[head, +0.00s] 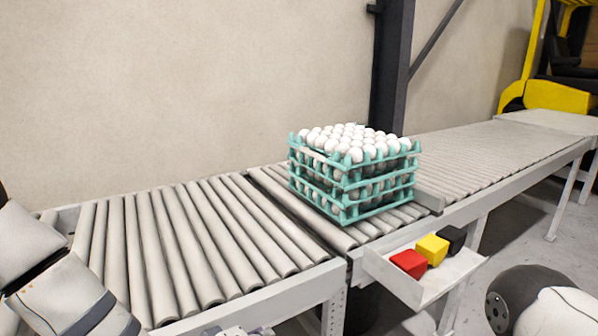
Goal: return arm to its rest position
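My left arm (60,285) shows at the lower left, in front of the near end of the conveyor. Part of my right arm (545,302) shows at the lower right corner, below and right of the small tray. I see no fingers of either gripper. A small grey piece at the bottom edge, left of centre, is cut off, and I cannot tell what it is. A stack of teal egg trays (347,208) full of white eggs (350,140) stands upright on the rollers near the middle. Neither arm touches the stack.
The roller conveyor (170,245) runs from lower left to upper right, with bare rollers left of the stack. A white tray (432,284) on its front side holds red (409,263), yellow (432,248) and black (453,238) blocks. A yellow vehicle (555,95) stands far right.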

